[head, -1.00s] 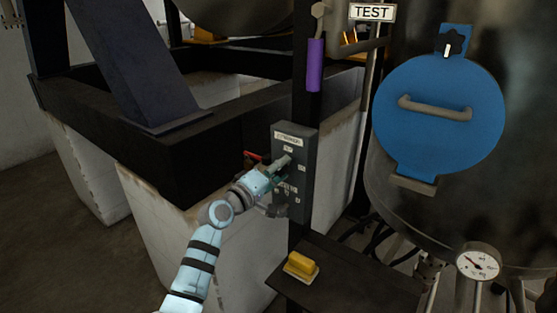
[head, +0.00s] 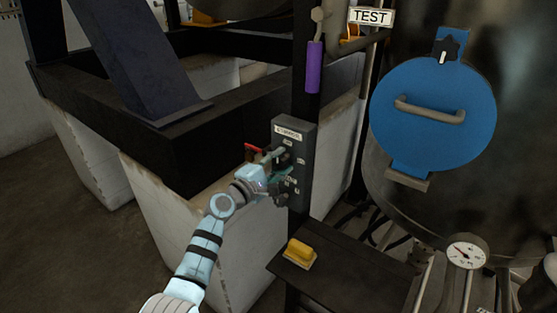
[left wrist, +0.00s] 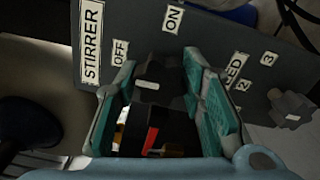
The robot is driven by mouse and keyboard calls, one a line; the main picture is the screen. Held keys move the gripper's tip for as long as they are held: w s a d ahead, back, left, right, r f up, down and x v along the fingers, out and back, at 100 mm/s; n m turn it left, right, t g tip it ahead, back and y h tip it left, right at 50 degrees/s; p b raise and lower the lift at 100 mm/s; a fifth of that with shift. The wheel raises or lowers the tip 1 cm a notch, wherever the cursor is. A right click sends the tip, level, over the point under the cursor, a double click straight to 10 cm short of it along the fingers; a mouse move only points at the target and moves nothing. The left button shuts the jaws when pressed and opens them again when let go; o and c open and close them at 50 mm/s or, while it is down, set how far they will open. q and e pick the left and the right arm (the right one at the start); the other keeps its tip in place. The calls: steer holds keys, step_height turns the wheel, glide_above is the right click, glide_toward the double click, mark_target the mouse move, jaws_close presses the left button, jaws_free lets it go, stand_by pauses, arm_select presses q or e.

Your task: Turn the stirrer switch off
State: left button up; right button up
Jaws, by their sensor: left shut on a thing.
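The stirrer switch is a black knob (left wrist: 155,72) with a white mark, on a grey control box (head: 306,165) labelled STIRRER. In the left wrist view, the OFF label (left wrist: 120,52) and ON label (left wrist: 172,18) lie beyond the knob. My left gripper (head: 276,166) is at the front of the box in the head view. Its teal fingers (left wrist: 166,95) are on both sides of the knob, shut on it. I cannot tell for sure which label the knob points to. My right gripper is not in view.
A second black knob (left wrist: 290,107), by the partly hidden speed label (left wrist: 236,66), sits right of the fingers. A red-handled part (head: 252,148) is left of the box. A yellow block (head: 299,253) rests on a dark shelf (head: 330,277) below. A purple-sleeved lever (head: 314,66) is above.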

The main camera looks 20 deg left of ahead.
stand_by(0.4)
arm_select(q)
steer(key=o, duration=1.1)
steer(key=shift+o, duration=0.2)
steer(key=v, duration=1.2)
steer(key=shift+f, duration=0.1)
